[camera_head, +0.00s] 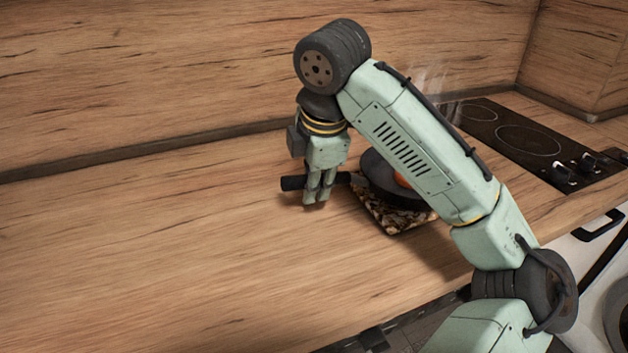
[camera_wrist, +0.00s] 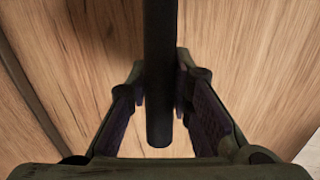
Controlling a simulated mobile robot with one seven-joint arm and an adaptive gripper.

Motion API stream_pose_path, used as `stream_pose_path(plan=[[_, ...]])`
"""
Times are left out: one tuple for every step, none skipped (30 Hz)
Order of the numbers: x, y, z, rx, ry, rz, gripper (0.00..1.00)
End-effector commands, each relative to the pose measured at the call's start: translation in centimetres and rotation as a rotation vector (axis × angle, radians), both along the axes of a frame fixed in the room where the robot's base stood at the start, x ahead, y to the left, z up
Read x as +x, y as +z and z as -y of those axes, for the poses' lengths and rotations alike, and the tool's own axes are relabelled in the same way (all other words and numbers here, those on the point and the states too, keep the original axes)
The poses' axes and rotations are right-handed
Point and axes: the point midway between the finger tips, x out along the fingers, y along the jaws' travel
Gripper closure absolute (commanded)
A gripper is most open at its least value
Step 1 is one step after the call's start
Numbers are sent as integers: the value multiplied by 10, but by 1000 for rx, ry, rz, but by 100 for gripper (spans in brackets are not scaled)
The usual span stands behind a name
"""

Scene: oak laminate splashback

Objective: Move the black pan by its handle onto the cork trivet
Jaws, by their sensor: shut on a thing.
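The black pan (camera_head: 377,172) is over the brown speckled cork trivet (camera_head: 387,221) in the middle of the counter. Something orange lies in the pan, partly hidden behind my arm. The pan's dark handle (camera_head: 293,183) points left. My gripper (camera_head: 317,196) is shut on this handle, with its fingers pointing down. The wrist view shows the handle (camera_wrist: 159,90) running between the two fingers. My arm hides the pan's right side and part of the trivet. I cannot tell whether the pan touches the trivet or hovers just above it.
A black cooktop (camera_head: 500,137) with round burner marks and knobs is at the back right, with faint steam near it. An oak splashback (camera_head: 150,75) rises behind. The wooden counter (camera_head: 150,250) is clear at left and front. An oven handle (camera_head: 598,226) shows at right.

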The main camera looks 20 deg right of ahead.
Motion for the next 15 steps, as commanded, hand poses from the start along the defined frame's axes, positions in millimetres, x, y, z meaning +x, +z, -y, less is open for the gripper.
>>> stream_pose_path(plan=[[0, 0, 0, -2, 0, 3, 100], [0, 0, 0, -2, 0, 2, 100], [0, -1, 0, -2, 0, 2, 100], [0, -1, 0, -2, 0, 2, 100], [0, -2, 0, -2, 0, 2, 100], [0, -2, 0, -2, 0, 2, 100], [0, -3, 0, -2, 0, 2, 100], [0, -3, 0, -2, 0, 2, 100], [0, -4, 0, -2, 0, 2, 100], [0, -4, 0, -2, 0, 2, 100], [0, -5, 0, -2, 0, 2, 100], [0, -5, 0, -2, 0, 2, 100], [0, -5, 0, -2, 0, 2, 100], [0, -6, 0, -2, 0, 2, 100], [0, -6, 0, -2, 0, 2, 100]])
